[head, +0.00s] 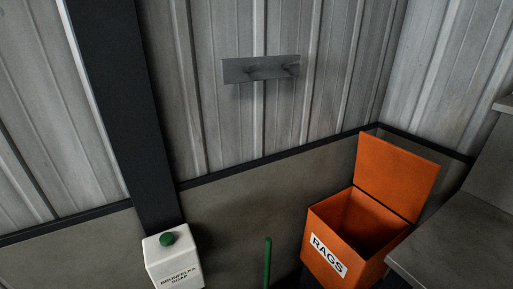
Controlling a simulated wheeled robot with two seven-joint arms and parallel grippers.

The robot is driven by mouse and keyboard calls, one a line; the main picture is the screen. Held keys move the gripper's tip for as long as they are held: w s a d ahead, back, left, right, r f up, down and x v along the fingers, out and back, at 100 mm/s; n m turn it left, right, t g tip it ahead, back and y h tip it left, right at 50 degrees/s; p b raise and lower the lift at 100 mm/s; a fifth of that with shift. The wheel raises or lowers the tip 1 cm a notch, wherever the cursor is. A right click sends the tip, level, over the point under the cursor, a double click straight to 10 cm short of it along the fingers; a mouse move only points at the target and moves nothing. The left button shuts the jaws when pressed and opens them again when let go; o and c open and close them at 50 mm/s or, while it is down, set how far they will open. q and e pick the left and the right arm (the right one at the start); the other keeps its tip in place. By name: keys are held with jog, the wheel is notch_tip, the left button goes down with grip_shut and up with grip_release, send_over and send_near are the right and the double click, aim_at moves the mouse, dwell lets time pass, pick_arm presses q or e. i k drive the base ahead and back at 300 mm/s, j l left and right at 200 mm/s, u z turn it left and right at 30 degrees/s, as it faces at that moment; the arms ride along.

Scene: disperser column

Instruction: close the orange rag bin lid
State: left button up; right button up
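The orange rag bin (320,236) stands in the lower right of the head view, with a white RAGS label on its front. Its orange lid (398,176) is open and stands up at the back of the bin, near the wall corner. The inside of the bin shows and looks dark orange, with no rags visible in it. Neither of my grippers is in view.
A grey bench or ledge (450,250) stands close to the bin's right side. A white soap container (172,262) with a green cap is at the lower left. A green upright rod (267,262) stands between them. A grey plate with hooks (262,69) hangs on the corrugated wall.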

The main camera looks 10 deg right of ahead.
aim_at(403, 181)
jog(key=z, duration=1.4)
